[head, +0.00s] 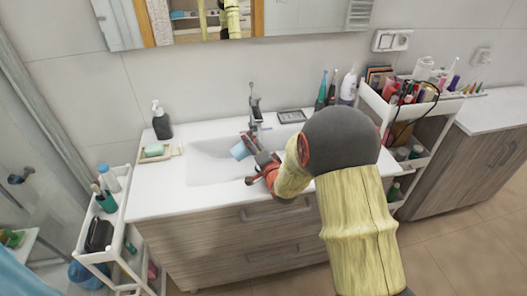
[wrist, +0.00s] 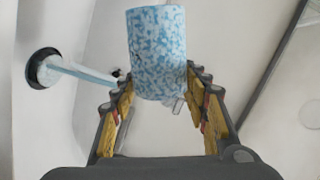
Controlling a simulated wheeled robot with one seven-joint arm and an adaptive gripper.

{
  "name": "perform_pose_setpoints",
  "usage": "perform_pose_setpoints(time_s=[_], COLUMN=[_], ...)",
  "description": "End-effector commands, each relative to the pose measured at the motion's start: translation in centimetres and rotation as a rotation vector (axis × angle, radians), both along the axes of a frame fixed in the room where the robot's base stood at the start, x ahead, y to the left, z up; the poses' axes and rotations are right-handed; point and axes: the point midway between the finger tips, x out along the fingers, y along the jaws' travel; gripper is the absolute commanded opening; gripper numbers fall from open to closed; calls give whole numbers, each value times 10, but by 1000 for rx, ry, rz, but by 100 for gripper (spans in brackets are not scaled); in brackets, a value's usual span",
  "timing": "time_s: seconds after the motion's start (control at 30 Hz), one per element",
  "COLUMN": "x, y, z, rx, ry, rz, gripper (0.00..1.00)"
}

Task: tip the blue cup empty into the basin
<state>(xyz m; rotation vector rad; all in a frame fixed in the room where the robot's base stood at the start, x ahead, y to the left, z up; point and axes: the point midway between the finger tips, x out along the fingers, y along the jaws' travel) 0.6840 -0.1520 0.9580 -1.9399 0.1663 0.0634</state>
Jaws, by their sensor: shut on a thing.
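The blue cup (head: 240,151) is tilted over the white basin (head: 207,172) in the head view. In the wrist view my gripper (wrist: 158,88) has one finger on each side of the cup's near end. I cannot see inside the cup.
A dark round fitting (wrist: 42,68) with a pale blue bar-like streak shows at the wrist view's left; I cannot tell what the streak is. A soap dispenser (head: 161,120) and a soap dish (head: 155,151) stand left of the basin. Toothbrushes (head: 321,91) stand right.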

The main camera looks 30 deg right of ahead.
Motion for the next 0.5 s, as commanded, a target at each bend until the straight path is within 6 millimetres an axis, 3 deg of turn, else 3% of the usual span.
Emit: perform_pose_setpoints(time_s=[0.5], x=[0], y=[-2], z=[2], rx=[61], ry=[-3], rz=[0], gripper=[16])
